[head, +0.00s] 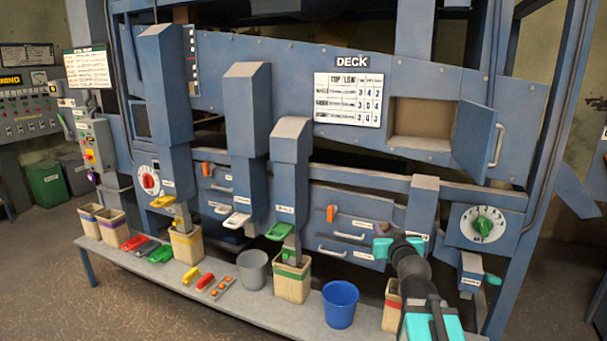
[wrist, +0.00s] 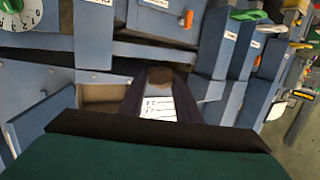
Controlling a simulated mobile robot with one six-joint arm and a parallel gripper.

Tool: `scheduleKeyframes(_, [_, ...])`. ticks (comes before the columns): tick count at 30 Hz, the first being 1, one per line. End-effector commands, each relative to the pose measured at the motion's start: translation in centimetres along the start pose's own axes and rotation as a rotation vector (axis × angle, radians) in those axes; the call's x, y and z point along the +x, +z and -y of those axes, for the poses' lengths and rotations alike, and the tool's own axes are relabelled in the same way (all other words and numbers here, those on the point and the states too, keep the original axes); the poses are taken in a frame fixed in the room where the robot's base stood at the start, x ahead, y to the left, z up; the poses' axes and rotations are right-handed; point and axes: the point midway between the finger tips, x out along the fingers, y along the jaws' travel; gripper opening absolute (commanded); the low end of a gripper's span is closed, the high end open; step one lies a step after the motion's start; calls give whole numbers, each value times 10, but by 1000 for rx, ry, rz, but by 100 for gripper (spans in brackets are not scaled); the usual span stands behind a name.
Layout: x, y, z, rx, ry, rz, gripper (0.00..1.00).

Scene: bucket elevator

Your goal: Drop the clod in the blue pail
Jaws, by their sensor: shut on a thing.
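The blue pail (head: 340,306) stands upright on the low bench in the head view, its open top facing up. My gripper (head: 384,239) is up in front of the blue machine, above and a little to the right of the pail in the picture. It is shut on a small brown clod (head: 381,229). The clod also shows in the wrist view (wrist: 160,76), between the dark fingertips. The pail is not visible in the wrist view.
A grey pail (head: 253,270) and a green-banded bin (head: 291,282) stand left of the blue pail. Another bin (head: 391,306) is partly hidden behind my arm. An open hatch door (head: 478,142) juts from the machine at upper right. Coloured scoops (head: 190,276) lie on the bench.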

Motion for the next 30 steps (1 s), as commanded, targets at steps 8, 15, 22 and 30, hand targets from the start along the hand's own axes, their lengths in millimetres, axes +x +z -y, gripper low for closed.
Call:
scheduleKeyframes(8, [0, 1, 0, 1, -1, 0, 9])
scheduleKeyframes(15, [1, 15, 0, 0, -17, 2, 9])
scheduleKeyframes(22, [4, 36, 0, -5, -51, 4, 9])
scheduleKeyframes(30, [6, 63, 1, -11, -106, 5, 9])
